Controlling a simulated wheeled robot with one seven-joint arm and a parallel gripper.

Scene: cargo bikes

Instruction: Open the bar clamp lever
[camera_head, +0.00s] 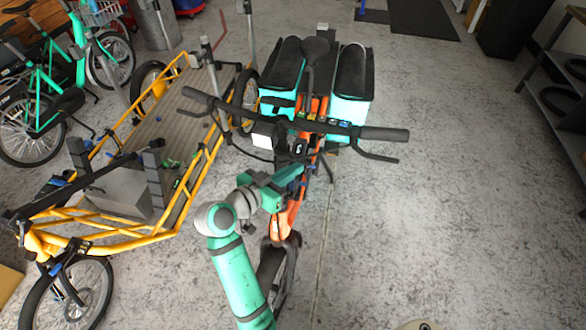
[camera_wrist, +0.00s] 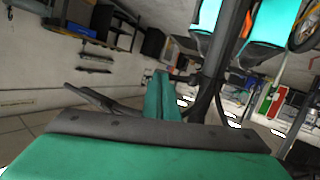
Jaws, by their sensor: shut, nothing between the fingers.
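An orange cargo bike (camera_head: 287,212) stands upright in the middle, with a wide black handlebar (camera_head: 345,129) across it. My gripper (camera_head: 308,174) is just below the handlebar's middle, close to the stem. I cannot tell whether it touches anything. In the wrist view its teal fingers (camera_wrist: 162,96) are together and hold nothing. A dark upright post (camera_wrist: 217,65) of the bike rises right of the fingers. A dark rod-like piece (camera_wrist: 95,98) shows left of them. I cannot make out the bar clamp lever for certain; it is small or hidden near the stem.
Thin dark cables hang by the post in the wrist view. Two teal-and-black side bags (camera_head: 350,85) flank the rear of the bike. A yellow-framed cargo trike (camera_head: 190,170) stands close on the left. Bare floor (camera_head: 470,190) lies open to the right.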

